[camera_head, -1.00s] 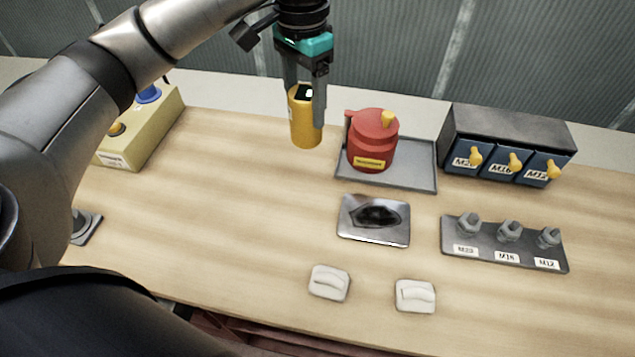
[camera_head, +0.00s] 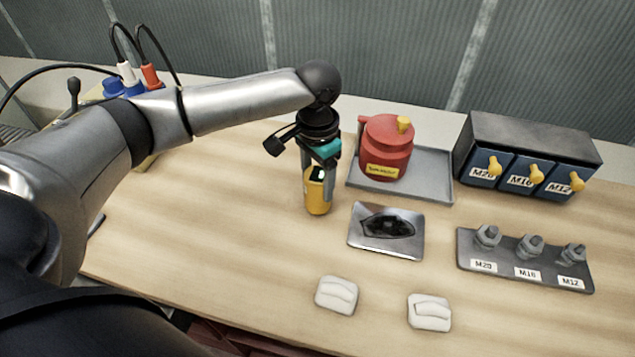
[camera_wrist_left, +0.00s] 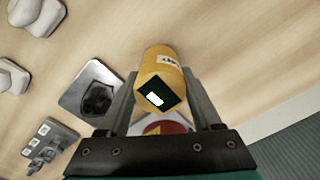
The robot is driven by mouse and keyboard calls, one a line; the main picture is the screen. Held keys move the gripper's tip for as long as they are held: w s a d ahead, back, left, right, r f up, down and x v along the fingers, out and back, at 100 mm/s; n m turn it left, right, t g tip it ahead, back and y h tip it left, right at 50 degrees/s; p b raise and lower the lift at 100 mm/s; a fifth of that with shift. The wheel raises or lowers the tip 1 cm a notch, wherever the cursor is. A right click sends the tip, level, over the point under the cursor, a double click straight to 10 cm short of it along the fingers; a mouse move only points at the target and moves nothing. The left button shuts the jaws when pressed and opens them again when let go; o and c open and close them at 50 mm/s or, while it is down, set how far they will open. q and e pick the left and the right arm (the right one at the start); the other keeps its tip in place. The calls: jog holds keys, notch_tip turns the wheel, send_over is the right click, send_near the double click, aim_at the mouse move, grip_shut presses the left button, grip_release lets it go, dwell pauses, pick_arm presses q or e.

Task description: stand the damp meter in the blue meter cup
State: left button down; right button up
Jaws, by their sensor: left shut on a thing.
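The damp meter, a yellow cylinder (camera_head: 318,200) with a dark screen on top, is upright at mid-table, left of the metal plate. My left gripper (camera_head: 318,183) is shut around it from above. In the left wrist view the meter (camera_wrist_left: 158,67) sits between both fingers. Whether its base touches the table is hard to tell. I cannot clearly make out a blue meter cup. A blue round part (camera_head: 112,87) shows at the back left, partly behind my left arm, but I cannot tell whether it is the cup. My right gripper is out of view.
A red pot (camera_head: 385,150) stands on a grey tray (camera_head: 428,183). A metal plate with a dark patch (camera_head: 385,249), white blocks (camera_head: 336,295), a bolt rack (camera_head: 515,272) and labelled blue bins (camera_head: 523,178) lie to the right. Table left of the meter is clear.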

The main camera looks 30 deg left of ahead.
pick_arm(q)
jog(key=shift+f, duration=0.3)
jog(key=shift+c, duration=0.3)
grip_release()
jog(key=shift+r, duration=0.1)
